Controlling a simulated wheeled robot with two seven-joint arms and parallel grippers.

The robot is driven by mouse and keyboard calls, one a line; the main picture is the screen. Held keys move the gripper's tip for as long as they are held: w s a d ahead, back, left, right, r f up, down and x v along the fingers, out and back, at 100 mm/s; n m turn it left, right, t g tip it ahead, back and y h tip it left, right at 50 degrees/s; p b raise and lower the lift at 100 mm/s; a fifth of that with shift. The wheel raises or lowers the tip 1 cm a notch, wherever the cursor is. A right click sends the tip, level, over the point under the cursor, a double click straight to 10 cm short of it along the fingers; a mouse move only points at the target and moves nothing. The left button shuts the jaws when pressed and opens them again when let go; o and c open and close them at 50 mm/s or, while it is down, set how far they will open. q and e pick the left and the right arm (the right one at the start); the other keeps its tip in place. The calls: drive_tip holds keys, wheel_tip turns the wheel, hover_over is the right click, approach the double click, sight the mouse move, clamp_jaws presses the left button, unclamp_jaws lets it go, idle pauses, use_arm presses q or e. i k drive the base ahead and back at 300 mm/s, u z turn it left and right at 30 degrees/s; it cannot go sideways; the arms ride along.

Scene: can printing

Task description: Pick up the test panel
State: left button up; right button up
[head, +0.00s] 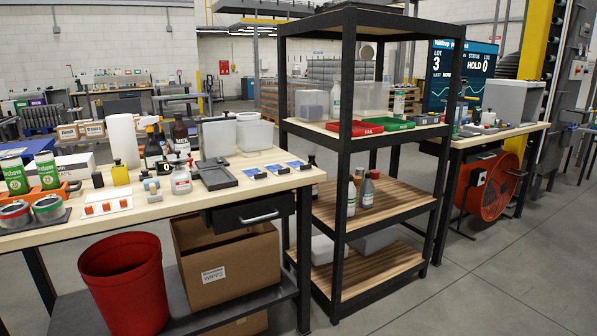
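No item is plainly marked as the test panel, and I cannot tell which one it is. Several small flat blue-and-white panels (277,169) lie near the right end of the wooden workbench (226,192). A dark grey shallow tray (216,176) lies left of them. A white flat plate (107,206) with small orange-red blocks on it lies near the front left of the bench. Neither of my grippers is in view.
Green-and-white cans (15,177), bottles (181,136) and clear bins (217,138) crowd the bench. A black-framed shelf (345,180) stands to its right. A red bin (123,285) and a cardboard box (225,262) sit below. Floor at the lower right is clear.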

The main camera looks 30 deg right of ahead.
sight(254, 171)
drive_tip(key=z, duration=0.75)
drive_tip(key=i, duration=0.65)
drive_tip(key=z, duration=0.9)
drive_tip(key=i, duration=1)
drive_tip(key=u, duration=0.8)
drive_tip(key=i, duration=0.45)
drive_tip(key=u, duration=0.4)
